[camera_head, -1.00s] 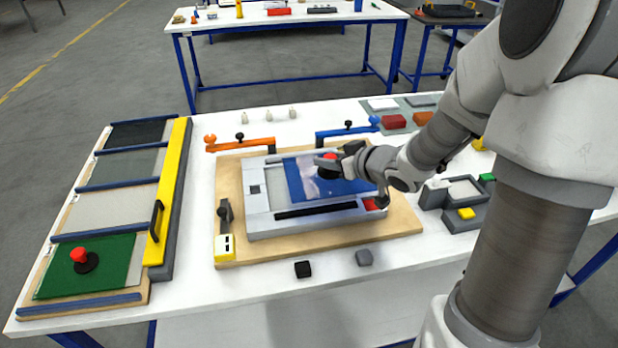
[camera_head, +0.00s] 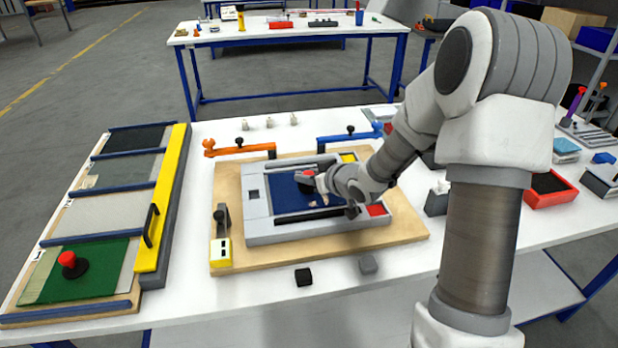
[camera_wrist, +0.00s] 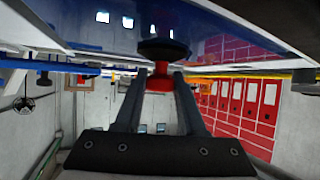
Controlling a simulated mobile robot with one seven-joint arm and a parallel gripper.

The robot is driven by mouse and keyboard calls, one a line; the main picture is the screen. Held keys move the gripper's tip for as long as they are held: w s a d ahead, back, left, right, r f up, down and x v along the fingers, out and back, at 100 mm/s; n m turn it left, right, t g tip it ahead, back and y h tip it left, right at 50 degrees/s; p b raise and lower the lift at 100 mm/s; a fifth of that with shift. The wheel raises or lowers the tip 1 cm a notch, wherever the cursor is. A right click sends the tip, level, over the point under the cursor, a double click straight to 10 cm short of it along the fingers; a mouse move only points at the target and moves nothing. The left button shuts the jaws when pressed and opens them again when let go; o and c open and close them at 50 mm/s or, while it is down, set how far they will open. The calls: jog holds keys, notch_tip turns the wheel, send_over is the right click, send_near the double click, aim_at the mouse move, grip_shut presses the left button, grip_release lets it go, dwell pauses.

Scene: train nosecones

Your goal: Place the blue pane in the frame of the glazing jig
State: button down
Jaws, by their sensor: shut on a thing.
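The blue pane (camera_head: 285,192) lies over the opening of the grey glazing jig (camera_head: 258,222), roughly level with its frame. I cannot tell whether it rests in the frame or hangs just above it. My gripper (camera_head: 312,182) comes in from the right and is shut on the red knob (camera_head: 306,175) of the pane's handle. In the wrist view the fingers grip the red knob (camera_wrist: 166,78), with the black suction cup (camera_wrist: 163,50) against the glossy blue pane (camera_wrist: 215,40). My wrist hides the pane's right part in the head view.
The jig sits on a wooden board (camera_head: 400,240) with an orange clamp (camera_head: 240,149) and a blue clamp (camera_head: 350,136) behind. A rack holding a green pane (camera_head: 95,272) stands at left. Two small blocks lie in front.

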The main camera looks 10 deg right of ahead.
jog(key=shift+r, duration=0.2)
jog(key=shift+f, duration=0.15)
jog(key=c, duration=0.5)
grip_release()
jog(key=shift+f, duration=0.1)
jog(key=shift+r, duration=0.25)
jog(key=p+v, duration=0.3)
jog(key=v, duration=0.9)
jog(key=shift+s+f, duration=0.1)
